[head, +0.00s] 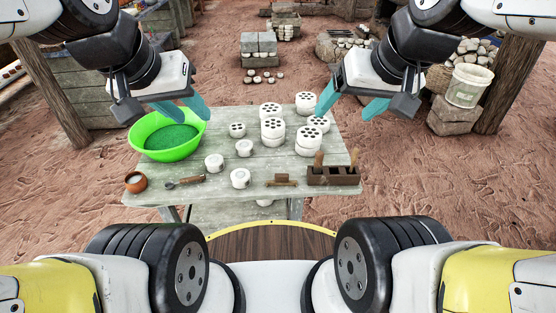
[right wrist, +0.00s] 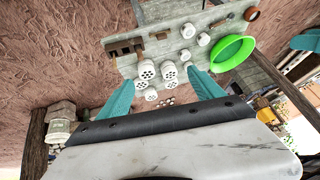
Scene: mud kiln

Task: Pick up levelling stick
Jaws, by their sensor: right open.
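A short brown wooden piece (head: 282,180), which looks like the levelling stick, lies near the front edge of the table (head: 255,192), left of a dark wooden holder. It also shows in the right wrist view (right wrist: 161,35). My right gripper (head: 340,116) is open and empty, above and behind the table's right part; its teal fingers stand apart in the right wrist view (right wrist: 159,76). My left gripper (head: 184,113) is open and empty, above the green bowl at the left. Neither gripper touches the wooden piece.
A green bowl (head: 190,151), a small brown pot (head: 136,182) and a trowel (head: 186,181) are on the table's left. Several white perforated pieces (head: 272,128) stand at the back right. The dark holder (head: 333,176) has upright wooden handles. Bare wood surrounds the wooden piece.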

